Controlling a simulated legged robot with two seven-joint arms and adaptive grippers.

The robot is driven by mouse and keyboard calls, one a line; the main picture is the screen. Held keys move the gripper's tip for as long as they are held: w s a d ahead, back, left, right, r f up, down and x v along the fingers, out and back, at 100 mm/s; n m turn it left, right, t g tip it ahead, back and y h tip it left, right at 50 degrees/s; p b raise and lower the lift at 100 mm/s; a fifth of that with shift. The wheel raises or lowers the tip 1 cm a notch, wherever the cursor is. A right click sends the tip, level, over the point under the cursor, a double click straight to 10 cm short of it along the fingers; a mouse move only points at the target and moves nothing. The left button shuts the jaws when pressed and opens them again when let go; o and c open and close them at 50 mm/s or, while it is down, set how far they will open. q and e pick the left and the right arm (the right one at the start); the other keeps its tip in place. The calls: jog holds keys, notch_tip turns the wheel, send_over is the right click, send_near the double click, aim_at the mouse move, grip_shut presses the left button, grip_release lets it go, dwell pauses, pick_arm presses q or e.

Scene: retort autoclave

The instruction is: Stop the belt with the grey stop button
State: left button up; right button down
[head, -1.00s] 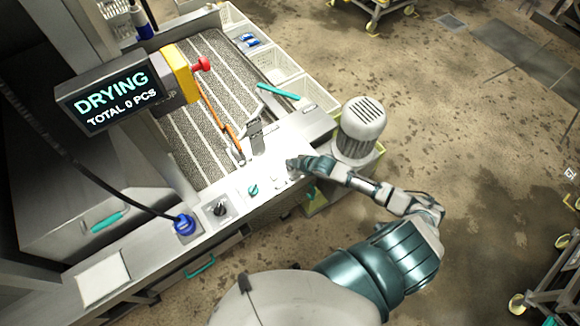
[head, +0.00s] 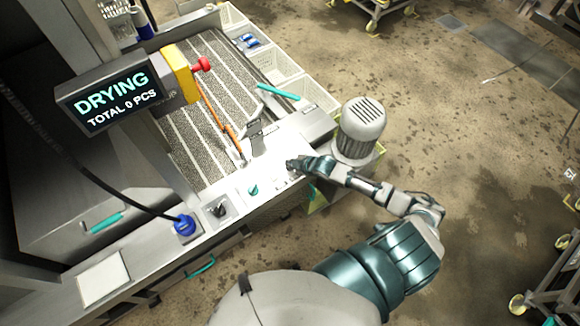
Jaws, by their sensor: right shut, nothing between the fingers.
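My right gripper (head: 293,165) is shut and empty, with its tip at the right part of the light control ledge (head: 234,194) in front of the belt. The grey stop button is not clearly seen; the gripper covers that part of the ledge, and I cannot tell whether the fingertips touch it. A teal knob (head: 253,190) and a black rotary switch (head: 218,209) sit to the left of the gripper on the ledge. The striped belt (head: 190,135) lies behind it. The display (head: 115,98) reads DRYING, TOTAL 0 PCS. My left gripper is not in view.
A blue knob (head: 184,225) with a black cable is at the ledge's left. A grey motor (head: 361,128) stands close beside my right forearm. White baskets (head: 274,66) line the belt's right side.

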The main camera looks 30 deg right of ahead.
aim_at(291, 169)
jog(key=shift+f, duration=0.3)
jog(key=shift+f, duration=0.55)
dwell(0.6)
jog(key=shift+s, duration=0.1)
jog(key=shift+r+p, duration=0.95)
notch_tip(291, 169, up, 5)
jog(key=p, duration=0.5)
jog(key=shift+r, duration=0.1)
jog(key=shift+a, duration=0.1)
dwell(0.6)
